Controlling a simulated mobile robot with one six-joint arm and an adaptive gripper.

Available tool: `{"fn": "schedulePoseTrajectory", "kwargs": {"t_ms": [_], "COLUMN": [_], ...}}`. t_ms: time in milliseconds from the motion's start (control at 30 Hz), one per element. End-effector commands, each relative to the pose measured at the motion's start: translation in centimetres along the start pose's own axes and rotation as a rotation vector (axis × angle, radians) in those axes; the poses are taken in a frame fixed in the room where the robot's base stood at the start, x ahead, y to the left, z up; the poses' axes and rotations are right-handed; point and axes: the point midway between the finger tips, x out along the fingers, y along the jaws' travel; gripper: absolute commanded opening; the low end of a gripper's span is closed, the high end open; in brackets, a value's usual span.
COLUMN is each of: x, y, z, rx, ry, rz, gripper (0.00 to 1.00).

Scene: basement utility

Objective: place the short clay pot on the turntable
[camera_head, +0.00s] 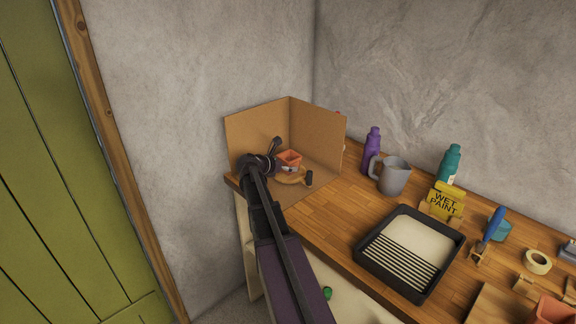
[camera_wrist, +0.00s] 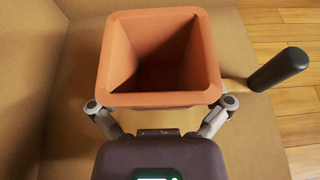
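A square, tapered terracotta pot (camera_head: 289,158) is inside the open cardboard corner, at the wooden turntable (camera_head: 291,180). The wrist view shows the empty pot (camera_wrist: 160,99) from above, upright, its rim filling the upper middle. My gripper (camera_wrist: 162,106) has a finger on each side of it, close against the walls below the rim; it looks shut on the pot. The finger pads are hidden. In the head view my gripper (camera_head: 285,166) reaches in from the front left. I cannot tell whether the pot's base touches the turntable. A dark handle (camera_wrist: 280,69) sticks out to the right.
Cardboard panels (camera_head: 262,132) stand behind and left of the turntable. Another terracotta pot (camera_head: 553,311) is cut off lower right.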

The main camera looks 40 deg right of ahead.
Motion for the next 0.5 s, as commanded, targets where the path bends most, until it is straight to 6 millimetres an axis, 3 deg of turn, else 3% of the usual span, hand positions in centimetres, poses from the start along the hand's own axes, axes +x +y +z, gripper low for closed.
{"fn": "schedulePoseTrajectory", "kwargs": {"t_ms": [500], "x": [-0.75], "y": [-0.04], "z": [0.42], "rx": [0.0], "ry": [0.0], "rz": [0.001], "gripper": [1.0]}}
